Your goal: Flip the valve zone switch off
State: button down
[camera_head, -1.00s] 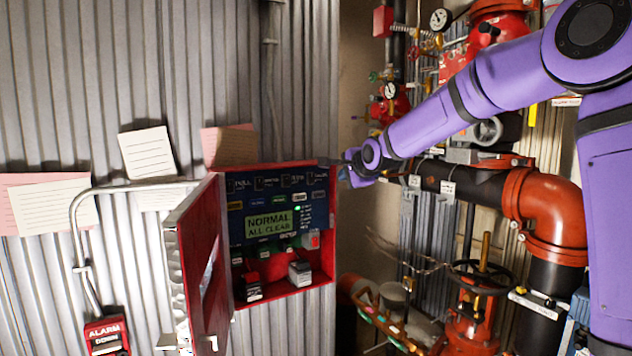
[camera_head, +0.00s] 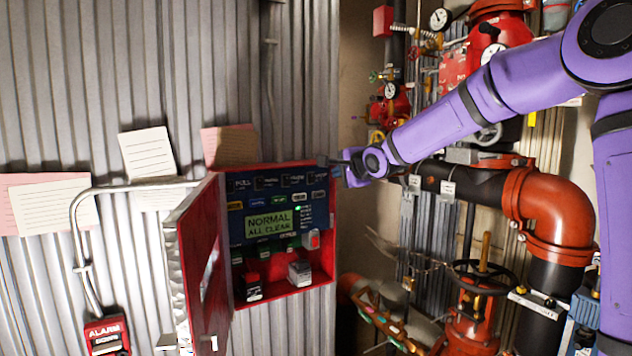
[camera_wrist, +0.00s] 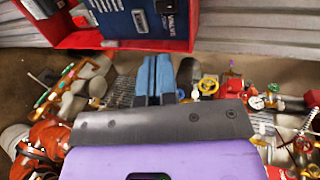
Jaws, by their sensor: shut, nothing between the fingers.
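The open red alarm panel (camera_head: 325,266) is on the corrugated wall, with a blue face (camera_head: 236,232) and a lit "NORMAL ALL CLEAR" display (camera_head: 268,223). Small switches line its top row. The right-most one (camera_head: 318,180) is nearest my gripper; its label is too small to read here. In the wrist view, a label reading VALVE (camera_wrist: 168,20) is beside a small silver switch (camera_wrist: 140,20). My gripper (camera_head: 336,163) is shut and empty, just right of the panel's top right corner. Its blue fingers (camera_wrist: 153,62) point toward the panel, apparently apart from the switch.
The panel's red door (camera_head: 200,262) hangs open on the left. Red pipes (camera_head: 545,205), a black handwheel (camera_head: 482,276) and gauges crowd the right side, behind and below my arm. Paper notes (camera_head: 147,153) are on the wall. The space before the panel face is clear.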

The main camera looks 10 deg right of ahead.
aim_at(312, 181)
jog(key=shift+x, duration=6.8)
jog(key=shift+a+f, duration=0.1)
